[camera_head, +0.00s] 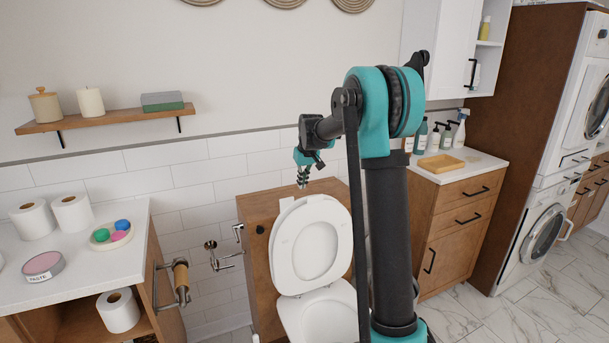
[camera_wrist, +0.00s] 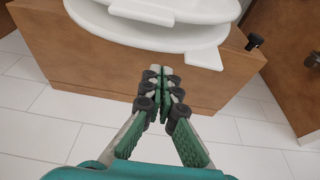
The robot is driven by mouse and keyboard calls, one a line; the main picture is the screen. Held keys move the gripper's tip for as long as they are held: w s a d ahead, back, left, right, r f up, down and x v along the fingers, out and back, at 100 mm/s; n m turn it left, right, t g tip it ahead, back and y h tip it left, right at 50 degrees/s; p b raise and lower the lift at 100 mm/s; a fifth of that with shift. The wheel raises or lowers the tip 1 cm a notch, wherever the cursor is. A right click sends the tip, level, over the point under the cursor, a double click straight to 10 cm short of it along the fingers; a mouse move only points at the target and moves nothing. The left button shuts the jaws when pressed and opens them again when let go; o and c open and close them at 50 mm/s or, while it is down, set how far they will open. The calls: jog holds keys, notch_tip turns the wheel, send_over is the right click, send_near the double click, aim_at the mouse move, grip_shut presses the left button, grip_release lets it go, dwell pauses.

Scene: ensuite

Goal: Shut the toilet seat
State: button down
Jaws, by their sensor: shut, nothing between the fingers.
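The toilet (camera_head: 295,312) stands in front of a brown wooden box (camera_head: 255,212). Its white seat ring (camera_head: 282,258) is raised, leaning back towards the box. A white surface, seemingly the raised lid (camera_head: 315,252), shows through the ring. My gripper (camera_head: 303,185) is shut and empty, fingers pointing down, near the top left of the raised seat in the head view. In the wrist view its closed fingertips (camera_wrist: 161,72) lie just below the white rims (camera_wrist: 145,37), over the wooden box (camera_wrist: 75,75). I cannot tell whether they touch.
A counter (camera_head: 85,260) with paper rolls and a tray stands left. A paper holder (camera_head: 181,280) juts from its side. A wall tap (camera_head: 222,260) is left of the toilet. A wooden cabinet (camera_head: 450,235) stands right. Marble floor (camera_head: 490,318) is clear at right.

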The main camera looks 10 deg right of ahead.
jog(key=x, duration=0.3)
jog(key=shift+s+d+r, duration=0.15)
jog(key=shift+s+d, duration=0.05)
jog(key=shift+s, duration=0.4)
jog(key=shift+s+d+r, duration=0.15)
jog(key=shift+s+d, duration=0.05)
jog(key=shift+s, duration=0.4)
jog(key=shift+s+d, duration=0.2)
jog(key=shift+s, duration=0.55)
